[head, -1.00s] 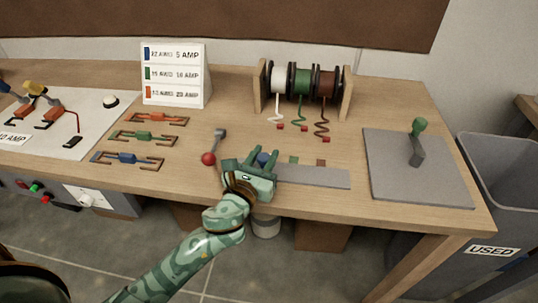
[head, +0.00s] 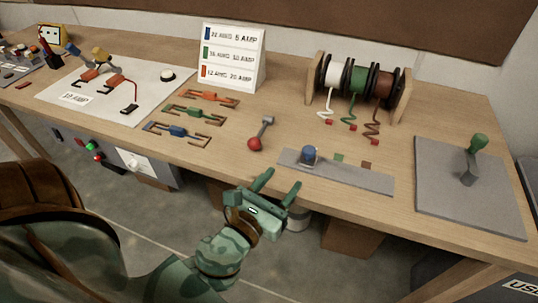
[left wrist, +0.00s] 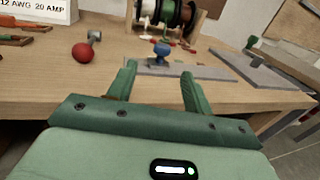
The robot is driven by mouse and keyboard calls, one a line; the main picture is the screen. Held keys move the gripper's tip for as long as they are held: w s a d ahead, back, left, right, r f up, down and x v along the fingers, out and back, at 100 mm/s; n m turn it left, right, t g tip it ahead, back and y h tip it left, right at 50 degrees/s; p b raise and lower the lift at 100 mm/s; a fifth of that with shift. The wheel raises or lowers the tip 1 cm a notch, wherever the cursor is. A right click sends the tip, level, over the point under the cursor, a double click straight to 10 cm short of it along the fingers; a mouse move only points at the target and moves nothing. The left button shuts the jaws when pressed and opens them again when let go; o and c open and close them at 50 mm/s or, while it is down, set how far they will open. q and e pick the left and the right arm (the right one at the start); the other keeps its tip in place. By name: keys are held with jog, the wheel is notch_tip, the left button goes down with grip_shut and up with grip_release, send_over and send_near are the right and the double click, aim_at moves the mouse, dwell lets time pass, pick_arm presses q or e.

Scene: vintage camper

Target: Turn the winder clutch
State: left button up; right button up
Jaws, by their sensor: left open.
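No part is labelled as the winder clutch, so I cannot tell for certain which it is. A blue knob (head: 308,153) stands near the left end of a flat grey strip (head: 350,178) by the table's front edge. It also shows in the left wrist view (left wrist: 161,50), ahead between my fingers. A lever with a red ball (head: 255,144) lies left of the strip. My left gripper (head: 278,187) is open and empty, in front of the table edge and apart from the knob. My right gripper is not in view.
A rack of white, green and brown wire spools (head: 365,82) stands behind the strip. A grey plate (head: 440,205) with a green-handled lever (head: 475,150) is at right. Several coloured fuse pieces (head: 195,113) and a sign (head: 232,57) are at left.

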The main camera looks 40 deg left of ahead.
pick_arm(q)
jog(key=s, duration=0.4)
jog(key=shift+d+b, duration=0.1)
jog(key=shift+b, duration=0.3)
